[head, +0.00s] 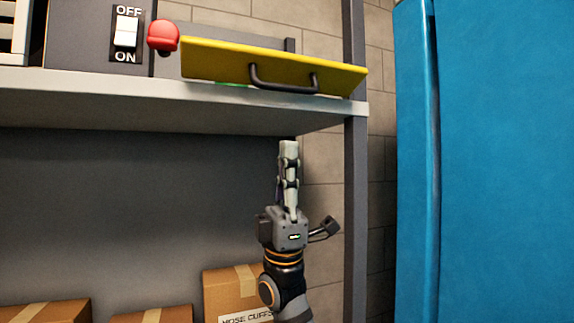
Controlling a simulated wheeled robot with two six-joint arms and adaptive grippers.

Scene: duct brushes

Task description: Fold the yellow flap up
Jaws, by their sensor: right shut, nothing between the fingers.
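The yellow flap (215,62) is a flat panel at the right end of the grey shelf. It sticks out tilted, and a black handle (284,88) is fixed on its front face. My right gripper (289,148) is below the shelf, under the flap's handle and apart from it. Its fingers point up and are shut with nothing between them. My left gripper is not in view.
A red knob (163,37) and an OFF/ON switch (126,32) are left of the flap. The shelf edge (120,88) lies above my gripper. Cardboard boxes (230,290) stand below. A grey post (356,190) and a blue cabinet (500,160) are at right.

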